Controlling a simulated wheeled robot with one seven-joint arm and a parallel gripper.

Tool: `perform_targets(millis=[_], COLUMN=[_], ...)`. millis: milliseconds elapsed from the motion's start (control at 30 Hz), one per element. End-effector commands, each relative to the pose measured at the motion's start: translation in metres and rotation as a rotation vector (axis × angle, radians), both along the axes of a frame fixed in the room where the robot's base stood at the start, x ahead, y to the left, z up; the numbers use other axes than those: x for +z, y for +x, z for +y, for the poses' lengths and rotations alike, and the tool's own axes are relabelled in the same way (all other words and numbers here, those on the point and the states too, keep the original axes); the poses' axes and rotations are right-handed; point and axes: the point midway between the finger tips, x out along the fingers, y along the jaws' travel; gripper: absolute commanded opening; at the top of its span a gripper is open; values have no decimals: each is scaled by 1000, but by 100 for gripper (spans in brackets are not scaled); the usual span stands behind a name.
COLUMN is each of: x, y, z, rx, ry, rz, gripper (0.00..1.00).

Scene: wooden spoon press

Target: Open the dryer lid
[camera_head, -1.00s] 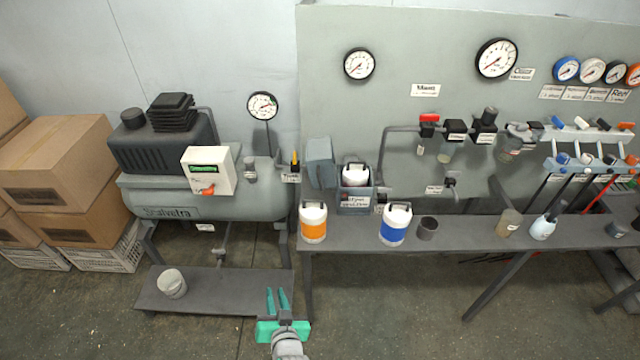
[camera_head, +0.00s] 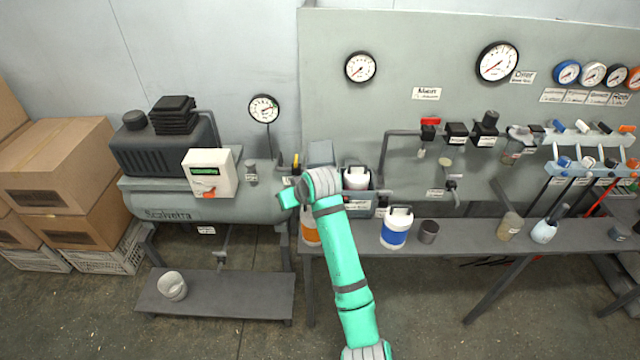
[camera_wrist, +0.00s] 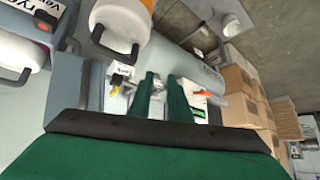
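The dryer is a grey-blue box (camera_head: 357,205) on the panel above the bench, with a white handled canister inside. It also shows at the top left of the wrist view (camera_wrist: 38,28). Its grey lid (camera_head: 320,152) appears swung out to the left of the box, partly hidden by my arm. In the wrist view the lid seems to be the grey slab (camera_wrist: 90,85) left of the fingers. My gripper (camera_wrist: 162,92) is open and empty, its fingers apart. In the head view my gripper (camera_head: 290,198) is in front of the lid's left side; contact cannot be told.
An orange-banded canister (camera_wrist: 120,22) is close to the gripper, mostly hidden in the head view. A blue-banded canister (camera_head: 395,228) and a dark cup (camera_head: 428,232) stand on the bench (camera_head: 465,238). The compressor tank (camera_head: 205,200) is to the left. Cardboard boxes (camera_head: 60,175) stand farther left.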

Motion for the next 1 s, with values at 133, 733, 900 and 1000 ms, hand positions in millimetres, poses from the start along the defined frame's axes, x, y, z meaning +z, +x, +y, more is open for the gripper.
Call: perform_targets(millis=[133, 733, 900, 1000], x=[44, 96, 70, 52], y=[15, 24, 35, 42], z=[-38, -87, -88, -89], rx=[18, 33, 27, 23], ry=[-123, -314, -313, -312], rz=[49, 158, 159, 161], gripper=[17, 17, 17, 17])
